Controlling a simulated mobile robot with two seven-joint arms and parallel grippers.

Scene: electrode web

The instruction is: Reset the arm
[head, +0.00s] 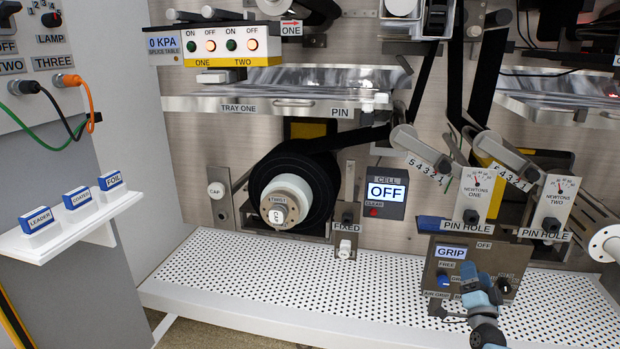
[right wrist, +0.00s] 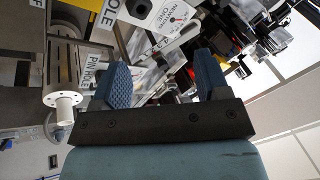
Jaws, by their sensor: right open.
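My right gripper (head: 484,284) is at the lower right in the head view, in front of the dark GRIP control panel (head: 437,264), and covers part of its lower right. In the right wrist view, the two blue fingers of my right gripper (right wrist: 163,75) stand apart with nothing between them. I cannot tell whether it touches the panel. The panel has a lit GRIP display (head: 451,253) and a blue knob (head: 443,280). My left gripper is in neither view.
A perforated white shelf (head: 230,275) runs below the machine, largely bare. A dark roll (head: 265,175) sits centre left. NEWTONS gauges (head: 473,197) stand above the panel. A white ledge (head: 40,245) with blue labelled blocks juts out at left. A white flanged spool (head: 606,243) is at right.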

